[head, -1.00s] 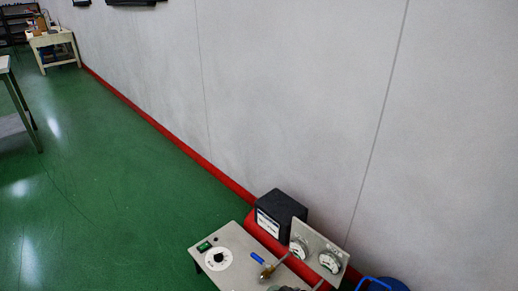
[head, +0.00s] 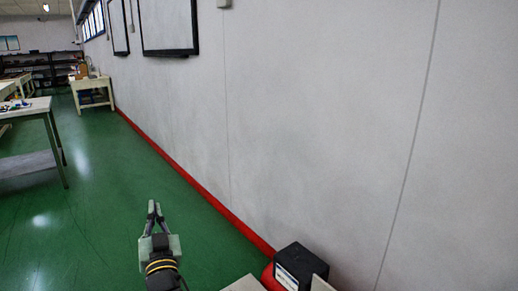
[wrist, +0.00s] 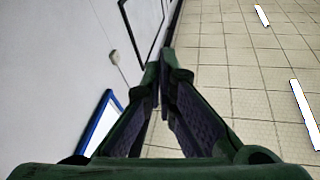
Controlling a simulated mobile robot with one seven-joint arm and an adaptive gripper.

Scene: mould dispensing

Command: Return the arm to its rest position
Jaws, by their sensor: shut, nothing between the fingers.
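My gripper (head: 154,207) shows at the lower left of the head view, raised with its fingers pointing up and away over the green floor. The fingers come together at their tips and hold nothing. In the wrist view my gripper (wrist: 160,68) is also shut and empty, with its fingertips touching or nearly so. The wrist view looks toward a tiled ceiling (wrist: 245,75) and a wall.
A black box (head: 296,264) sits at the lower right against the wall (head: 330,130), beside the cut-off top of a grey panel unit (head: 243,284). A table (head: 30,108) stands at left, a small bench (head: 93,92) farther back. Green floor (head: 90,225) between is clear.

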